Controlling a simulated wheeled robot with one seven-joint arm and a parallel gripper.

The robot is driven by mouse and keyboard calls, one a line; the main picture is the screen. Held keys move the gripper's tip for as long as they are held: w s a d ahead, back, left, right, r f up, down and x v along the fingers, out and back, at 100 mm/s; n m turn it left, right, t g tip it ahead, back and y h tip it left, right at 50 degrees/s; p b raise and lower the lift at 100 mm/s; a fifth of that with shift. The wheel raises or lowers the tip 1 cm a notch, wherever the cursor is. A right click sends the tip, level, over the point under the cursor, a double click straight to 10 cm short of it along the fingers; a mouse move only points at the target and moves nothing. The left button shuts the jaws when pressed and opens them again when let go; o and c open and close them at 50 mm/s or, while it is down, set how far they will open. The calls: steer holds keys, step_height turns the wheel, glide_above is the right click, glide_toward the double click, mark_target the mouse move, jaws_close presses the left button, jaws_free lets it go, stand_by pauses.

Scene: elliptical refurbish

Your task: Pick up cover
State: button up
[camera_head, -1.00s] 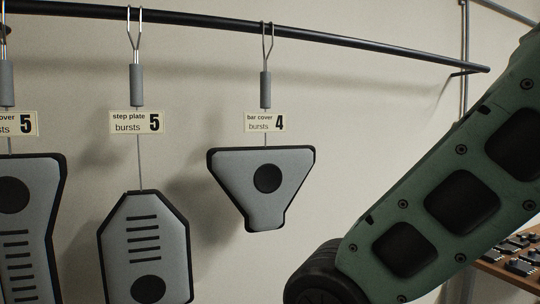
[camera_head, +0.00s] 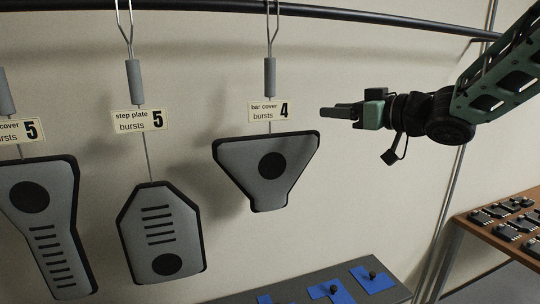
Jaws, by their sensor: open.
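The bar cover (camera_head: 245,160) is a grey, black-edged plate, wide at the top and narrow at the bottom, with a black disc. It hangs by a wire below a label (camera_head: 284,111) reading "bar cover bursts 4". Another cover (camera_head: 40,215), longer and slotted, hangs at the far left; its label is cut off by the frame edge. My gripper (camera_head: 326,113) is to the right of the bar cover's label, a little above the cover's right corner, pointing left. It looks apart from the label and holds nothing visible. Its fingers overlap in this side view.
A step plate (camera_head: 158,216) hangs between the covers. A black rail (camera_head: 190,8) runs along the top. A dark table (camera_head: 290,285) with blue pads stands below right. A brown table (camera_head: 480,238) with several dark parts is at the right. Bare wall lies below my arm.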

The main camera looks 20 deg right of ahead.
mark_target(274, 83)
steer(key=s+r+n+g+y, duration=0.2)
steer(key=s+r+n+y, duration=0.1)
steer(key=s+r+y, duration=0.15)
steer(key=shift+y, duration=0.45)
steer(key=p+x, duration=0.3)
steer(key=x, duration=0.2)
steer(key=p+x, duration=0.2)
steer(key=x, duration=0.4)
steer(key=s+a+p+x, duration=0.1)
steer(key=p+x, duration=0.2)
steer(key=x, duration=0.2)
steer(key=shift+a+r+p, duration=0.25)
steer(key=shift+a+p, duration=0.05)
steer(key=shift+w+a+f, duration=0.15)
steer(key=shift+w+a, duration=0.2)
steer(key=shift+w, duration=0.1)
jaws_close()
